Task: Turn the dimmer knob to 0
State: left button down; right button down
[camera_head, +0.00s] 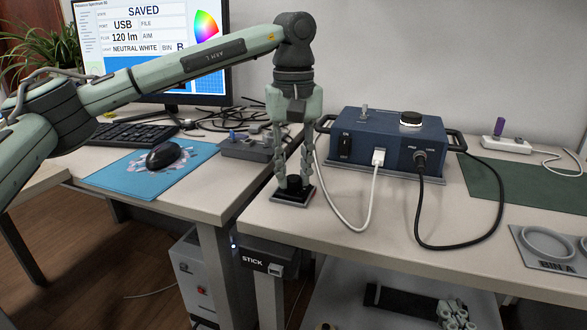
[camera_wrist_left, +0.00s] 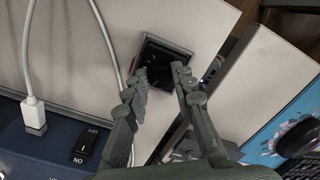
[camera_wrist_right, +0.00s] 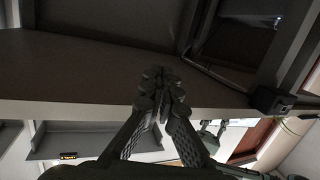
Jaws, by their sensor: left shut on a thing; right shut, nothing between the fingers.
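The dimmer knob (camera_head: 294,184) is a small black round knob on a dark square base (camera_head: 306,197) near the left edge of the right-hand bench. My left gripper (camera_head: 293,179) points straight down with its fingers on either side of the knob, shut on it. In the left wrist view the knob (camera_wrist_left: 159,75) sits between the fingertips (camera_wrist_left: 160,78), inside the square base. The knob's marking and exact angle cannot be read. My right gripper (camera_wrist_right: 160,88) is shut and empty in the right wrist view, low by the bench's edge.
A blue box (camera_head: 385,140) with a switch, a black-and-white top knob (camera_head: 411,118) and plugged cables stands behind right. A white cable (camera_head: 352,225) loops close beside the dimmer. A gap separates the bench from the desk with the mouse (camera_head: 164,156) and monitor (camera_head: 155,50).

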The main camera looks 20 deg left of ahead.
pick_arm(q)
jog(key=n+p, duration=0.1)
jog(key=n, duration=0.4)
jog(key=n+p, duration=0.1)
jog(key=n, duration=0.7)
jog(key=shift+p, duration=0.35)
jog(key=n, duration=0.4)
jog(key=shift+n+p, duration=0.3)
jog(key=n, duration=0.4)
jog(key=shift+n, duration=0.3)
jog(key=n, duration=0.2)
jog(key=shift+n+p, duration=0.35)
jog(key=shift+n, duration=0.95)
jog(key=n, duration=0.2)
jog(key=shift+n, duration=0.4)
jog(key=shift+n+p, duration=0.35)
jog(key=shift+n, duration=0.55)
pick_arm(e)
jog(key=s+d+f+m+g+h, duration=0.2)
jog(key=s+d+f+g+h, duration=0.4)
jog(key=s+d+f+g, duration=0.6)
jog(key=shift+s+d+f, duration=1.15)
jog(key=shift+s+d, duration=0.1)
jog(key=shift+d, duration=0.8)
